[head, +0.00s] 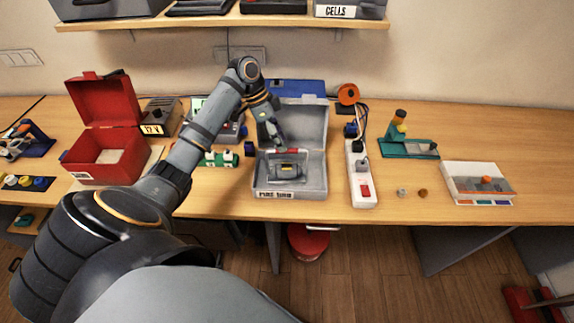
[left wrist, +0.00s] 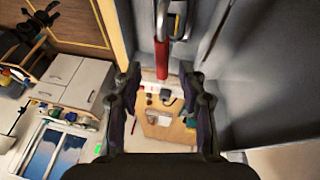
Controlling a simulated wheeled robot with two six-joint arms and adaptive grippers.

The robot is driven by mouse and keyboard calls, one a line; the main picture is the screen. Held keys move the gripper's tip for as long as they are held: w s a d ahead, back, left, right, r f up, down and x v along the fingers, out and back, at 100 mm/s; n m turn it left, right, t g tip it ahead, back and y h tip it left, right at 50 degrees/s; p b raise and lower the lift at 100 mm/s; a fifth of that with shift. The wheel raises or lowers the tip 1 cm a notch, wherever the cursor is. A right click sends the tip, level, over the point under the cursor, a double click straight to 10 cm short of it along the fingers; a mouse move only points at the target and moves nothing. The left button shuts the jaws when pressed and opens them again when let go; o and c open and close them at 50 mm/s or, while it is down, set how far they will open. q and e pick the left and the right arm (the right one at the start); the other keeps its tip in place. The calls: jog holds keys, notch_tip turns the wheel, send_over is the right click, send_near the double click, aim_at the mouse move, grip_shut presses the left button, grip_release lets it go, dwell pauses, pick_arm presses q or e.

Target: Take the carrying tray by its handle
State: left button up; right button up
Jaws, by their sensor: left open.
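A grey open case (head: 316,186) with a label on its front stands on the bench, its lid raised behind. Inside is the carrying tray, largely hidden from me; a grey item (head: 286,171) shows in it. A red bar (head: 290,151), which looks like the tray's handle, crosses the case toward the back. My left gripper (head: 277,138) is over the back of the case, close to the bar. In the left wrist view my left gripper (left wrist: 161,85) is open, and the red handle (left wrist: 161,58) shows between its fingers. Contact cannot be told. My right gripper is out of view.
A red open box (head: 104,150) stands at the left. A white power strip (head: 361,180) is just right of the case. A teal tray (head: 408,150) and a white box (head: 478,184) stand farther right. The front bench between power strip and white box is mostly clear.

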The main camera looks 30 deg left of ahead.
aim_at(287, 152)
pick_arm(q)
jog(key=p+x, duration=0.2)
jog(key=x, duration=0.2)
jog(key=shift+w+d+f, duration=0.1)
jog(key=shift+d+f, duration=0.05)
jog(key=shift+f, duration=0.15)
jog(key=shift+d+f, duration=0.1)
jog(key=shift+f, duration=0.2)
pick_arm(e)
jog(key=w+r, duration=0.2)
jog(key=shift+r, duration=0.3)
pick_arm(q)
jog(key=shift+f, duration=0.3)
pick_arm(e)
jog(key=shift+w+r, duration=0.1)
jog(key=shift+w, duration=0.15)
pick_arm(q)
grip_shut()
jog(key=shift+w+r+p, duration=0.1)
jog(key=shift+p, duration=0.2)
